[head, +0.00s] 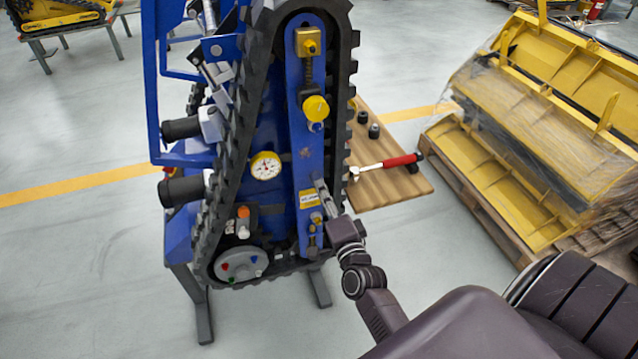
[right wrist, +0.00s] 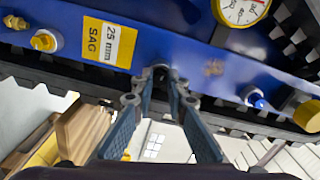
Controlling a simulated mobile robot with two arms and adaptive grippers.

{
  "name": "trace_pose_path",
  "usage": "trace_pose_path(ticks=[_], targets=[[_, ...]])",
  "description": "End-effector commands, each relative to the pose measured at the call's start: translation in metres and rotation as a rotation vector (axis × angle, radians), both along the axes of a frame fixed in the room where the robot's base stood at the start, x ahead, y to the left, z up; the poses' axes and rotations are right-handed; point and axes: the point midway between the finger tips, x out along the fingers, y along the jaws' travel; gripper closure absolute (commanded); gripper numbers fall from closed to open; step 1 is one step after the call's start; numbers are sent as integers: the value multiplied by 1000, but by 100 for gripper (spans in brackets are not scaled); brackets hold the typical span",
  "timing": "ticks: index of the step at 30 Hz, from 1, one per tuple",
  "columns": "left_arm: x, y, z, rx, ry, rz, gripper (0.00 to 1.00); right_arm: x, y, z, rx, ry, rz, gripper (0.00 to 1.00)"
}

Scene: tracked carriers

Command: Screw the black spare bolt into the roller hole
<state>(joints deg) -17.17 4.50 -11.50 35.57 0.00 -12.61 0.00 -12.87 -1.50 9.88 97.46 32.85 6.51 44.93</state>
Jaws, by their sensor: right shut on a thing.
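The blue tracked carrier (head: 280,150) stands on end with its black rubber track around a blue side plate. My right gripper (head: 321,188) reaches the lower part of the narrow blue beam (head: 305,90), beside the yellow 25 mm SAG label. In the right wrist view, my right gripper (right wrist: 160,84) is shut, its fingertips closed on a small dark bolt head (right wrist: 161,70) at the blue beam (right wrist: 200,60). The bolt looks seated against the beam; the roller hole is hidden behind it, and its depth cannot be told. My left gripper is out of view.
A wooden board (head: 385,190) right of the carrier holds a red-handled ratchet (head: 400,162) and black sockets (head: 374,131). Wrapped yellow parts (head: 550,110) lie on a pallet at the right. A dial gauge (head: 266,166) sits left of my gripper.

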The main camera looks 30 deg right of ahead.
Motion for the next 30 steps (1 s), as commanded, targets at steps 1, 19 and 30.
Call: trace_pose_path(ticks=[1, 19, 30], targets=[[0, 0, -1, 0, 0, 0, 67, 0, 0, -1, 28, -5, 1, 100], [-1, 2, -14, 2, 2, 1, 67, -1, 0, -4, 606, -144, 0, 100], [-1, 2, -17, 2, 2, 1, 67, -1, 1, -2, 864, -203, 0, 100]])
